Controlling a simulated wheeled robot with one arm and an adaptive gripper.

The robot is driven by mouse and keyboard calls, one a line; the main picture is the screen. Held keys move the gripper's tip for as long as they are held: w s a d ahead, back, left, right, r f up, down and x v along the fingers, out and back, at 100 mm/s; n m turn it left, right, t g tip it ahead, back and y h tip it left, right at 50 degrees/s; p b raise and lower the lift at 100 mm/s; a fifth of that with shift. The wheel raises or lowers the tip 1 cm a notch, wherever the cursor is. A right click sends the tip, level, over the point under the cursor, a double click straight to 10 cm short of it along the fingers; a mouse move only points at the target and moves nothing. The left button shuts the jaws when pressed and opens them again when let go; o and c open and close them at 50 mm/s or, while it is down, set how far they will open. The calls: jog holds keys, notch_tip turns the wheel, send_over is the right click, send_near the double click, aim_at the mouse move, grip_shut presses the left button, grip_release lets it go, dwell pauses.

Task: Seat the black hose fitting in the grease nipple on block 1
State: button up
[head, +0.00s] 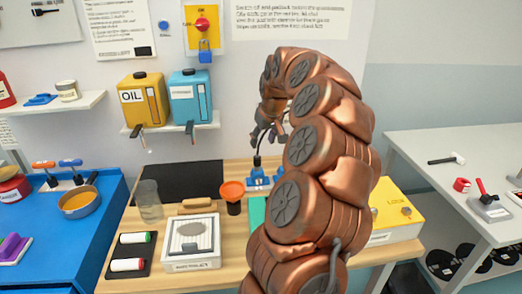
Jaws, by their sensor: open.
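My gripper (262,137) is open, pointing down over the back of the wooden table. Just below its fingers is a thin dark upright piece (257,161), which may be the black hose fitting; it is too small to be sure. It stands at a blue block (257,180), and more blue shows beside it on the right. I cannot tell which block is block 1. The grease nipple cannot be made out, and I cannot tell whether the dark piece touches it. My arm hides the table to the right of the blocks.
An orange funnel-like cup (232,190), a clear jar (148,200), a white framed tray (191,243) and a black mat (130,255) with two rollers stand on the wooden table. Oil (143,100) and blue (188,97) containers sit on a shelf above. A yellow box (395,212) stands right.

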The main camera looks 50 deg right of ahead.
jog(key=shift+s+a+r, duration=0.1)
jog(key=shift+s+r, duration=0.05)
jog(key=shift+r, duration=0.25)
jog(key=s+a+n+g+y, duration=0.1)
jog(key=s+a+n, duration=0.1)
jog(key=a, duration=1.3)
jog(key=s+a+n+g+y, duration=0.1)
jog(key=s+a+n, duration=0.15)
jog(key=a, duration=1.15)
jog(key=s+a+f+g, duration=0.1)
jog(key=s+a+f, duration=0.2)
jog(key=s, duration=0.4)
jog(key=s+a+f+g, duration=0.1)
jog(key=s+a+f, duration=0.1)
jog(key=s+a, duration=0.3)
jog(key=s+a+f+g, duration=0.2)
jog(key=s+a+f, duration=0.1)
jog(key=s, duration=0.8)
jog(key=shift+s+a+f, duration=0.25)
jog(key=shift+a+f, duration=0.05)
jog(key=shift+a, duration=0.4)
